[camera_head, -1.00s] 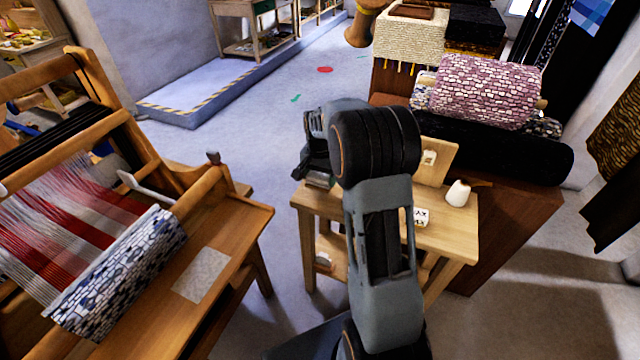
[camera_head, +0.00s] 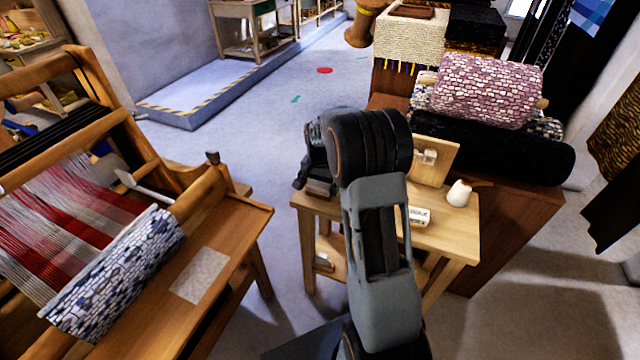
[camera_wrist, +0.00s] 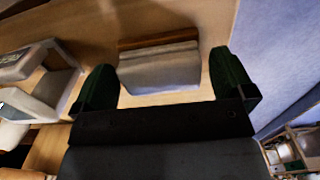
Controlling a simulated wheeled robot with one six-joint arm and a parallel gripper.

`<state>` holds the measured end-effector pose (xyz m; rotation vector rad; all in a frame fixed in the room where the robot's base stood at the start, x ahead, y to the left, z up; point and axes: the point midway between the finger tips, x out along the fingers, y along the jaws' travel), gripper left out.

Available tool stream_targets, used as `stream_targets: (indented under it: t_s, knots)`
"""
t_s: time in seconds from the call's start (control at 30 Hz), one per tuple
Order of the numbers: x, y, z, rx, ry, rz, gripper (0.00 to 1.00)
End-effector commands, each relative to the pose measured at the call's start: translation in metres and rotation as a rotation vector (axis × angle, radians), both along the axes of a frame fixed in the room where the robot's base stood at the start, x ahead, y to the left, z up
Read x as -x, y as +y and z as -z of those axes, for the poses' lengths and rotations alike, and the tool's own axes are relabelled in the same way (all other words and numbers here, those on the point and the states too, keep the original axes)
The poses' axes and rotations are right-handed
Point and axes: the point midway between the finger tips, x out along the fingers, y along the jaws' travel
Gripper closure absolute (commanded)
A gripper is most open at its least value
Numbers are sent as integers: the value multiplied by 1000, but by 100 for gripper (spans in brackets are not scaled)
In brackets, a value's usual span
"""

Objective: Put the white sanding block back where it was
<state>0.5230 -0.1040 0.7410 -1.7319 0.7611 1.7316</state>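In the wrist view, a pale grey-white block (camera_wrist: 160,70) with a brown strip along its far edge lies on a wooden surface. It looks like the sanding block, but I cannot be sure. My gripper (camera_wrist: 165,85) is open, its two dark green fingers standing apart on either side of the block, with a gap at the right finger. In the head view my gripper (camera_head: 318,185) is over the left end of the small wooden table (camera_head: 445,240), largely hidden by my arm.
A white labelled box (camera_head: 418,216), a white cone (camera_head: 459,193) and an upright board (camera_head: 437,160) stand on the table's right part. A loom (camera_head: 120,250) stands at the left.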

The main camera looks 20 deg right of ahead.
Motion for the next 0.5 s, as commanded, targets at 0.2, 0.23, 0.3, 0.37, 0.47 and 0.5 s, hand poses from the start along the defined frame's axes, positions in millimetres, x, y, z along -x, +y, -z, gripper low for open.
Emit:
stream_targets:
  t_s: [0.2,0.23,0.3,0.37,0.47,0.5]
  knots:
    - [0,0,-3,1,-1,0,0]
    - [0,0,-5,0,-1,0,0]
    - [-1,0,-11,1,-4,0,0]
    - [-1,0,-20,2,-4,0,0]
    - [0,0,-39,1,-4,0,0]
    - [-1,0,-48,1,-5,0,0]
